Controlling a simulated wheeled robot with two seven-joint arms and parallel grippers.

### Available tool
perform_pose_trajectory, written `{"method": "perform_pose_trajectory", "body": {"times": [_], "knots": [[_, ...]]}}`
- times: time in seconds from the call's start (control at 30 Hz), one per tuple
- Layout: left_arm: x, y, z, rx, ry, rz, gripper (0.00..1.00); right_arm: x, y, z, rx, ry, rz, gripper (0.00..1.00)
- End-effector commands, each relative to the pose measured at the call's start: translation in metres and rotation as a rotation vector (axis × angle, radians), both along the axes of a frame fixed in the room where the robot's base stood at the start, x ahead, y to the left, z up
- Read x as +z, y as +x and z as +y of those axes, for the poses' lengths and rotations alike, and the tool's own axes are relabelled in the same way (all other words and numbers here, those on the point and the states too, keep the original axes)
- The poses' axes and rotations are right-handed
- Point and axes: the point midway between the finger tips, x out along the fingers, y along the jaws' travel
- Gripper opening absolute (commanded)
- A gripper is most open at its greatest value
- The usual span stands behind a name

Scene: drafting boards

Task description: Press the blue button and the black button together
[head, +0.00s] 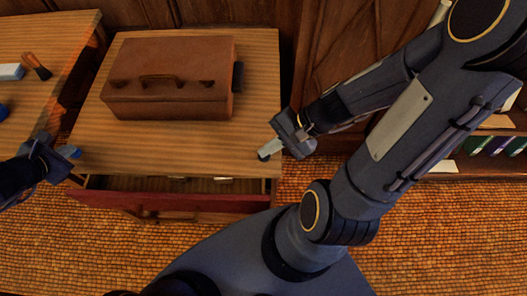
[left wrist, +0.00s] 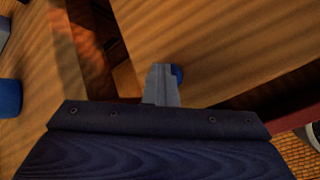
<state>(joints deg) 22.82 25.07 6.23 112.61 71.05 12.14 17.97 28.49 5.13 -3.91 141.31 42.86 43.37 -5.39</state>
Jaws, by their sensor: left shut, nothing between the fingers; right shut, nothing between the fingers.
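The blue button (head: 75,151) is at the left front corner of the wooden top. My left gripper (head: 65,151) is shut and empty right beside it. In the left wrist view the blue button (left wrist: 178,74) shows partly behind the shut fingers (left wrist: 163,84); I cannot tell whether they touch it. A small dark round piece, seemingly the black button (head: 263,157), is near the right front corner of the same top. My right gripper (head: 268,150) is shut and empty over it and hides most of it. Contact there cannot be told.
A brown leather case (head: 170,78) lies on the wooden top (head: 190,140). A drawer with a red front (head: 170,203) is open below it. Another table (head: 40,60) at left holds a brush (head: 36,66), a white-and-blue block (head: 11,72) and a blue object (head: 3,110).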

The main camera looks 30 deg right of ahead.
Motion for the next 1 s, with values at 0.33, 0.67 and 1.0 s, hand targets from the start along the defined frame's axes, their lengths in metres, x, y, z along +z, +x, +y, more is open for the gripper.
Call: {"method": "perform_pose_trajectory", "body": {"times": [0.33,0.67,1.0], "knots": [[-0.001,-0.001,0.0,0.001,0.001,0.003,0.0,0.009,0.001,-0.001,0.0,-0.004,-0.004,0.0],[-0.001,-0.001,0.0,0.0,0.0,0.002,0.0,0.019,0.0,0.0,0.0,-0.001,-0.001,0.0],[-0.001,-0.001,0.0,0.0,0.0,0.002,0.0,0.026,0.001,0.0,0.001,-0.001,-0.004,0.0]]}}
